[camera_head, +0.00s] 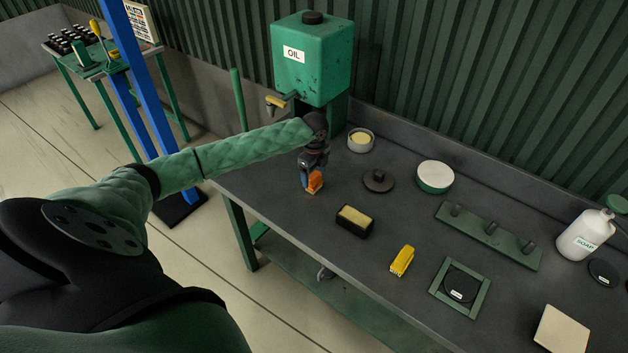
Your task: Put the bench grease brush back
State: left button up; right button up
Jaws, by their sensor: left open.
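My left arm reaches in from the left, and my left gripper (308,181) points down over the bench's left part. It is open, with an orange block-like piece (315,182) at its fingers; I cannot tell whether they touch it or whether it is the grease brush. A yellow brush-like thing (402,260) lies near the bench's front edge, right of the gripper. A black block with a pale yellow top (354,220) sits between them. My right gripper is not in view.
The dark bench (300,230) also holds a green oil tank (312,75), a round tin (361,140), a dark lid (378,181), a white-topped tub (435,177), a pegged green rack (489,236), a framed black disc (459,287), a soap bottle (585,236) and a cream block (561,330).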

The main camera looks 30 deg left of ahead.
aim_at(314, 175)
pick_arm(q)
notch_tip(314, 175, up, 9)
jog(key=b, duration=0.2)
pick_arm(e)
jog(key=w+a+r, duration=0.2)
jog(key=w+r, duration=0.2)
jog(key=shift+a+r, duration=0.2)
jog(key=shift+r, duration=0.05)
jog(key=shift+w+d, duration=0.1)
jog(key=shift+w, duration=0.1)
